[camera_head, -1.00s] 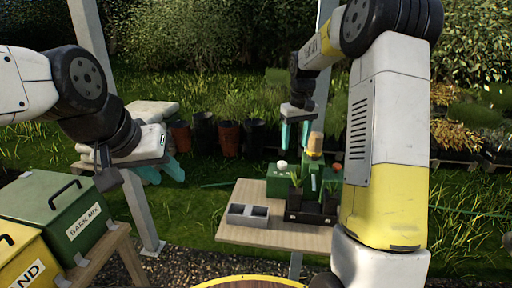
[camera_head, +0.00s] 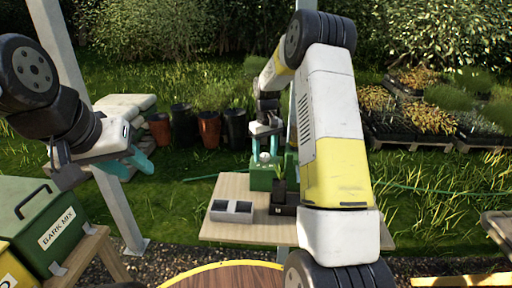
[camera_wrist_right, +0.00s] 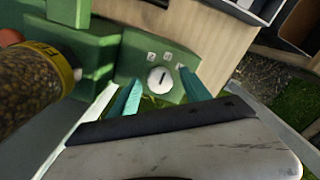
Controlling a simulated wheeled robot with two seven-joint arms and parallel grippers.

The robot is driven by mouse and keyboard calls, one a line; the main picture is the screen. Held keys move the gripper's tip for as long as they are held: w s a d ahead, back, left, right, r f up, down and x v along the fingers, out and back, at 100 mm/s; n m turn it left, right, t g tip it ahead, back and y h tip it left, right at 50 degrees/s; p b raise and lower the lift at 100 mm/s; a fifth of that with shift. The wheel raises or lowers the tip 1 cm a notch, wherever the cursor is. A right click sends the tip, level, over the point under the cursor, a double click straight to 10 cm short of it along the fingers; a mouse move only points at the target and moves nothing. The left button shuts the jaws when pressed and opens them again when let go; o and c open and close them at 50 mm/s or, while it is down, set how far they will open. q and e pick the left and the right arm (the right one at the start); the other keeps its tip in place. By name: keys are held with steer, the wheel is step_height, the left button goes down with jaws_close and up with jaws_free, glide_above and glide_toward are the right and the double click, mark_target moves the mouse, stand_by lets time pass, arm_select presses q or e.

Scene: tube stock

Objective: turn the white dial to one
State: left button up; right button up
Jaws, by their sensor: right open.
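The white dial (camera_wrist_right: 160,79) sits on the face of a green box (camera_wrist_right: 132,62) in the right wrist view, with small white labels around it. A dark line on the dial points roughly towards the labels; their figures are too small to read surely. In the head view the dial (camera_head: 264,157) shows on the green box at the back of the table. My right gripper (camera_wrist_right: 160,98) is open, its teal fingers on either side of the dial in the picture; contact is not clear. My left gripper (camera_head: 140,165) hangs empty at the left, away from the table; its finger gap is unclear.
A grey two-cell block (camera_head: 231,211) and a black tray with plants (camera_head: 283,210) stand on the wooden table (camera_head: 225,183). A jar of brown grains (camera_wrist_right: 35,85) is close to the right gripper. A green bark mix bin (camera_head: 40,225) is at the left.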

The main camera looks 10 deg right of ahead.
jaws_close()
steer(key=shift+m, duration=0.4)
steer(key=m, duration=0.3)
steer(key=shift+m, duration=0.3)
steer(key=shift+a+m, duration=0.1)
steer(key=shift+m, duration=2.1)
jaws_free()
